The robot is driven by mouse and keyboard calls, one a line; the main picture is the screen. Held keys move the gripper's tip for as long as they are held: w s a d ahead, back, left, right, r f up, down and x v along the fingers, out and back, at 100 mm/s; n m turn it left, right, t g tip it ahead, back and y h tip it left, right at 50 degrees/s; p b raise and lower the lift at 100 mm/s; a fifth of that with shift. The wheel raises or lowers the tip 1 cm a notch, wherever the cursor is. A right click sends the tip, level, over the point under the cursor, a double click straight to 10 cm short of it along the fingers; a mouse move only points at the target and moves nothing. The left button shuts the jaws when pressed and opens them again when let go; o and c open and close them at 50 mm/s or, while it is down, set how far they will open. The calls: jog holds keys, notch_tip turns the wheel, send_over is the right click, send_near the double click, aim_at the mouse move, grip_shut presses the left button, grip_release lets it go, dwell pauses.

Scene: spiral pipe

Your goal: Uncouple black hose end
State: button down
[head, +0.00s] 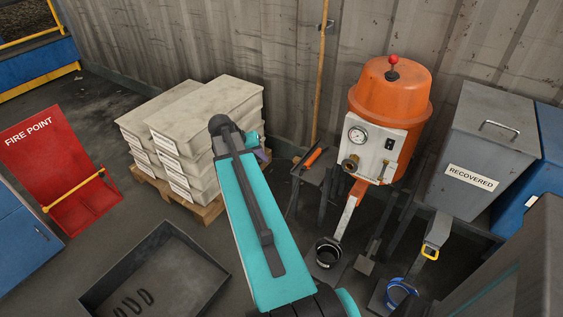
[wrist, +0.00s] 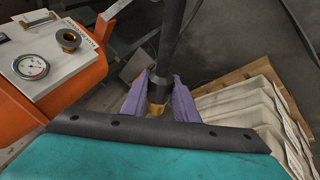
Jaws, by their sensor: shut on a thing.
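My gripper (wrist: 158,98) has purple fingers in the wrist view. It is shut on the black hose end (wrist: 158,85), whose brass tip (wrist: 156,109) shows between the fingers. The black hose (wrist: 171,38) runs upward out of the wrist picture. A brass port (wrist: 68,38) on the white panel (wrist: 62,62) of the orange tank stands bare, apart from the hose end. The port also shows in the head view (head: 350,164). There, my arm hides most of the gripper; a bit of purple finger (head: 263,156) shows, left of the tank (head: 392,100). The held hose end is hidden there.
Pale stacked boxes (head: 190,130) on a pallet stand left of my gripper. A small dark stand (head: 310,172) with an orange-handled tool is between it and the tank. A black tray (head: 150,270) lies on the floor. A grey RECOVERED bin (head: 475,150) stands at the right.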

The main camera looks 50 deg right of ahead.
jog(key=w+a+r+n+t, duration=0.1)
jog(key=w+a+r+n, duration=0.2)
jog(key=a, duration=1.2)
jog(key=w+a+r+n+t, duration=0.2)
jog(key=w+a+r, duration=0.3)
jog(key=a, duration=1)
jog(key=w+a+r+n+t+y, duration=0.1)
jog(key=w+a+r+n, duration=0.3)
jog(key=a, duration=1.1)
notch_tip(320, 180, up, 2)
jog(key=shift+w+r+n+t, duration=0.1)
jog(key=shift+w+n+t, duration=0.2)
jog(key=shift+w+t, duration=0.1)
